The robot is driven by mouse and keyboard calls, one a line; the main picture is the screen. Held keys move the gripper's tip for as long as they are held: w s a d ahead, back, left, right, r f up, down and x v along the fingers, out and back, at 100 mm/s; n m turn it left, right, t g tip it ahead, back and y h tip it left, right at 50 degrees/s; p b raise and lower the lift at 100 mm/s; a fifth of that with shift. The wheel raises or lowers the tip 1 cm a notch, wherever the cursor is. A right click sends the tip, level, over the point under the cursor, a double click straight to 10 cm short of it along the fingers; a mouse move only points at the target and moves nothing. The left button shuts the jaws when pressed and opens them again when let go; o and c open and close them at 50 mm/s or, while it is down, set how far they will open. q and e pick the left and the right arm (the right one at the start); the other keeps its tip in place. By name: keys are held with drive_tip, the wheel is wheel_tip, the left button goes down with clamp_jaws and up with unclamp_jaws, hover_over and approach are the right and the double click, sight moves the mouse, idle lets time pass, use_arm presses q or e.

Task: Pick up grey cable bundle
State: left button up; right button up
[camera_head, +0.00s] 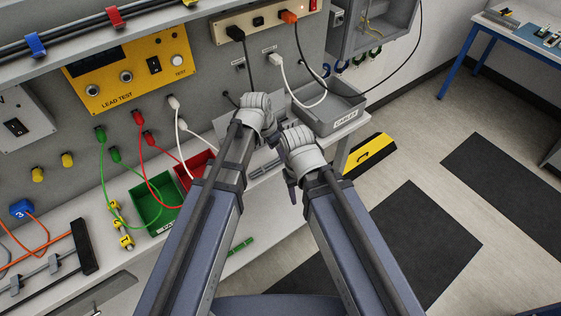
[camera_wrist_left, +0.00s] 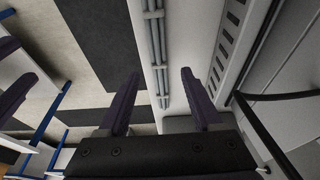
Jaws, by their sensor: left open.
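The grey cable bundle (camera_wrist_left: 155,45) is several parallel grey strands held by bands, lying on a pale surface in the left wrist view. In the head view a short stretch of it (camera_head: 264,170) shows at the bench's front edge, partly behind my arms. My left gripper (camera_wrist_left: 160,73) is open and empty, its dark fingers to either side of the bundle's line in the picture. The bundle appears beyond the fingertips; the exact gap is unclear. In the head view the left fingers are hidden by the wrist. My right gripper (camera_head: 291,194) hangs close to the right; its opening is unclear.
A grey cable tray (camera_head: 335,112) stands behind my grippers. A red bin (camera_head: 197,166) and a green bin (camera_head: 150,205) are on the bench to the left. A yellow case (camera_head: 370,157) is at the right.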

use_arm(q)
drive_tip(key=b+x, duration=0.3)
drive_tip(key=x, duration=0.1)
drive_tip(key=shift+r, duration=0.1)
drive_tip(key=shift+c, duration=0.3)
clamp_jaws()
